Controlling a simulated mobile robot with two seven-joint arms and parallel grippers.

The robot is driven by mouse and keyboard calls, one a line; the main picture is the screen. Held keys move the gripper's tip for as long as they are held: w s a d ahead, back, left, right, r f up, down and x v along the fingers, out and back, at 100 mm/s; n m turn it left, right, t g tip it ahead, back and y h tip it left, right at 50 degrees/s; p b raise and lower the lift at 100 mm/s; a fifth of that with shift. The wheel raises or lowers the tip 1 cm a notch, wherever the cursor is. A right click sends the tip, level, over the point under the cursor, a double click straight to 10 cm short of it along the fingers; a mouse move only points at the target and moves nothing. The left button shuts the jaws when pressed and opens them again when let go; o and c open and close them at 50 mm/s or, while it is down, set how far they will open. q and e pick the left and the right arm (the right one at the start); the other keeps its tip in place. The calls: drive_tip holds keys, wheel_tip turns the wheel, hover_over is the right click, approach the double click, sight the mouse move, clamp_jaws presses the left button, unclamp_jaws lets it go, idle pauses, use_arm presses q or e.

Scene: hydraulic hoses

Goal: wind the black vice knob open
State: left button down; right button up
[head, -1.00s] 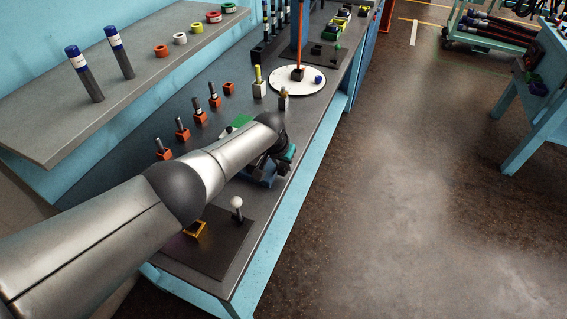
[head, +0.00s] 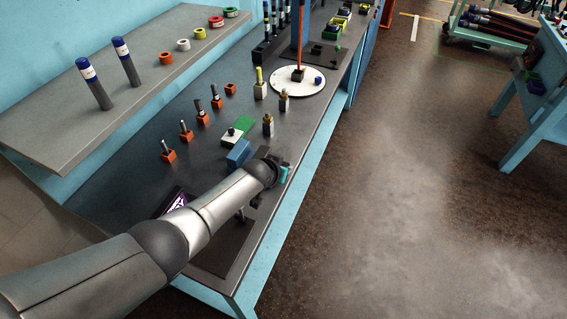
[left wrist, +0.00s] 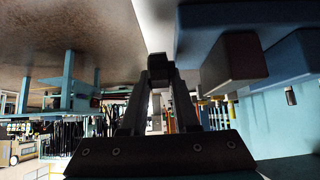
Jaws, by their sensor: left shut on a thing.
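The blue vice (head: 238,152) stands on the dark bench top, just beyond my left wrist in the head view. In the left wrist view its blue body (left wrist: 290,60) fills the upper right. My left gripper (left wrist: 158,68) has its fingers drawn together at the tips around a small dark piece, which looks like the black vice knob (left wrist: 157,60). The fingers hide most of it. In the head view my wrist covers the knob and the fingertips. My right gripper is not in view.
A green and white block (head: 238,131) sits just beyond the vice. Orange holders with pegs (head: 186,134) line the bench's left side. A white round plate (head: 298,81) lies farther back. A dark plate (head: 228,250) lies below my arm. The floor right of the bench is clear.

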use_arm(q)
drive_tip(key=shift+s+f+t+h+b, duration=0.2)
drive_tip(key=shift+t+h+b, duration=0.25)
drive_tip(key=shift+t, duration=0.55)
drive_tip(key=shift+r, duration=0.1)
drive_tip(key=c, duration=0.7)
unclamp_jaws()
drive_tip(key=shift+o, duration=0.2)
drive_tip(key=shift+s+a+r+p, duration=0.2)
drive_tip(key=shift+s+r+p, duration=0.1)
drive_tip(key=shift+s, duration=0.1)
drive_tip(key=p+v, duration=0.4)
drive_tip(key=v, duration=1)
drive_tip(key=shift+s, duration=0.2)
